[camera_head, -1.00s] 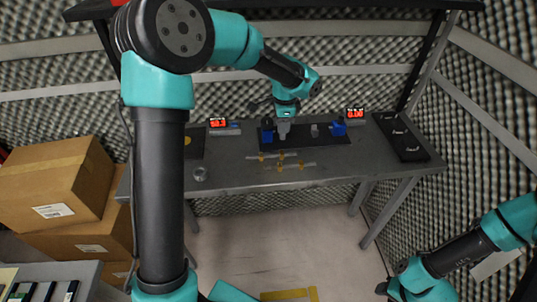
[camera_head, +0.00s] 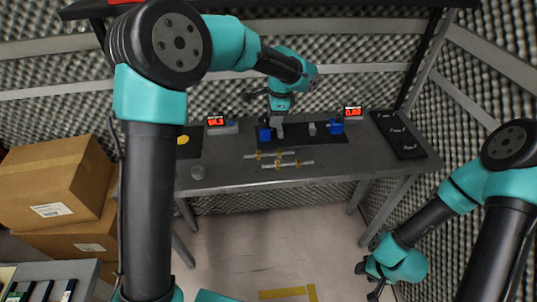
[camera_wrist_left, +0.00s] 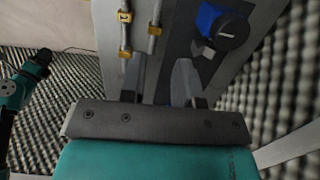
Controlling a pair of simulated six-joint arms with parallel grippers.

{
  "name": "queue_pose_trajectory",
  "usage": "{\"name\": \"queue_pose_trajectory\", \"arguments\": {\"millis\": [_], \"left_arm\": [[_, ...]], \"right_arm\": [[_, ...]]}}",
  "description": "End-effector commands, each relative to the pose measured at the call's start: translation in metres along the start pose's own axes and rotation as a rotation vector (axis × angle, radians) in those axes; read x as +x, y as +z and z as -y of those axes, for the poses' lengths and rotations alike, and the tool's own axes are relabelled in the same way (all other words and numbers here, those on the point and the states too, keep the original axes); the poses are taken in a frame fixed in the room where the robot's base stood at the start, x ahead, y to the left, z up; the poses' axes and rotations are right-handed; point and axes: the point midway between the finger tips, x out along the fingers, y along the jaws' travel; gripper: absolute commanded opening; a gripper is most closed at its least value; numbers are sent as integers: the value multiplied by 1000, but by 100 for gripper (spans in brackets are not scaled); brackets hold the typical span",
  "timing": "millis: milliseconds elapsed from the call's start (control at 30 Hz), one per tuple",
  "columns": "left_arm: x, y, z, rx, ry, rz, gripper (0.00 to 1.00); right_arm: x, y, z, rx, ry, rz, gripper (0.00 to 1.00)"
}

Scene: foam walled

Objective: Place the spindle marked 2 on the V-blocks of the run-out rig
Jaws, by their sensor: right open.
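Two thin grey spindles with brass collars lie side by side on the table's front part in the head view, the rear one (camera_head: 268,155) and the front one (camera_head: 287,165). Both also show in the left wrist view, one (camera_wrist_left: 124,42) left of the other (camera_wrist_left: 155,42). The run-out rig sits on a black mat (camera_head: 300,139) with blue blocks at the left (camera_head: 264,134) and right (camera_head: 336,126), and a small grey block (camera_head: 312,128) between. My left gripper (camera_head: 278,131) (camera_wrist_left: 160,82) is open and empty above the mat's left part. My right gripper (camera_head: 371,284) is open, low before the table.
Red-digit displays stand at the table's back left (camera_head: 216,121) and back right (camera_head: 352,113). A black slotted tray (camera_head: 400,143) lies at the right end. Cardboard boxes (camera_head: 58,182) are left of the table.

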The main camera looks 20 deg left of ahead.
Motion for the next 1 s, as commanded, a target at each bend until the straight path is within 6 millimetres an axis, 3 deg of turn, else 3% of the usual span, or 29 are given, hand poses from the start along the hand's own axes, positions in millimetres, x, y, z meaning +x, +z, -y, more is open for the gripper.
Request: {"name": "queue_pose_trajectory", "arguments": {"millis": [500, 633, 1000], "left_arm": [[88, 0, 0, 1, 2, 2, 29], [98, 0, 0, 1, 2, 2, 29], [100, 0, 0, 0, 1, 1, 29]], "right_arm": [[0, 0, 0, 0, 0, 0, 43], [0, 0, 0, 0, 0, 0, 43], [0, 0, 0, 0, 0, 0, 43]]}}
